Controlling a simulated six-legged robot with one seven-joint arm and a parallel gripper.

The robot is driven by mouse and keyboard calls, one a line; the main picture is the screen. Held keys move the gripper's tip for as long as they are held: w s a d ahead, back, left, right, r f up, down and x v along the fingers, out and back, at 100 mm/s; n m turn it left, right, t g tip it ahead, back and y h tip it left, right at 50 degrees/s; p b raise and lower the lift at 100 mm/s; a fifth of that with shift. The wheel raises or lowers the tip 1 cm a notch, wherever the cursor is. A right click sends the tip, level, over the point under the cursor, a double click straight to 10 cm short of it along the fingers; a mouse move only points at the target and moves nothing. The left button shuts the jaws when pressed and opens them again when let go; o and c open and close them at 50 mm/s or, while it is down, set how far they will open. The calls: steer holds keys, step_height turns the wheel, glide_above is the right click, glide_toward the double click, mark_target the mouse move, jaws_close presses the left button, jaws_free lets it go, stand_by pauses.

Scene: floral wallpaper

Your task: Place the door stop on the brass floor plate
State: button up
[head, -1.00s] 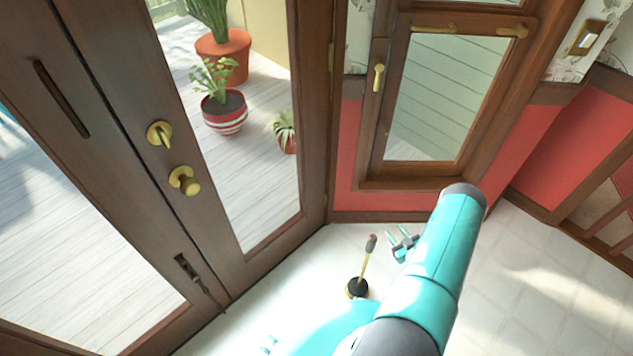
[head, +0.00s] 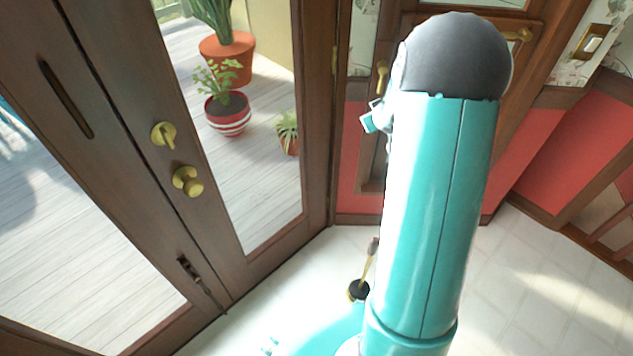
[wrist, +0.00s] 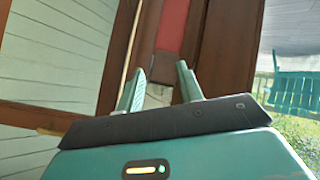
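The door stop (head: 358,291) stands on the white floor in the head view, with a black round base and a thin brass rod leaning slightly right to a brown tip. A yellow brass edge (head: 350,296) shows at the lower left of its base; I cannot tell whether this is the floor plate or part of the stop. My arm hides the floor just right of it. My gripper (head: 373,115) is raised well above the door stop, partly hidden behind my arm. In the wrist view my gripper (wrist: 160,88) has its two fingers apart with nothing held between them.
Wooden glass doors with brass knobs (head: 187,181) stand at the left. A wood-framed window and red wall panel (head: 355,150) stand behind my arm. Potted plants (head: 228,113) are outside the glass. Pale floor (head: 530,270) is clear at the right.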

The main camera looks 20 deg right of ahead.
steer(key=s+a+r+m+g+y, duration=0.1)
steer(key=s+a+r, duration=0.4)
steer(key=a+r, duration=0.35)
steer(key=s+a+r+g, duration=0.1)
steer(key=s+a+r, duration=0.55)
steer(key=a, duration=0.35)
steer(key=s+a+r+g+y, duration=0.2)
steer(key=s+a+r+y, duration=0.1)
steer(key=s+a, duration=1)
steer(key=s, duration=0.5)
steer(key=shift+a, duration=0.35)
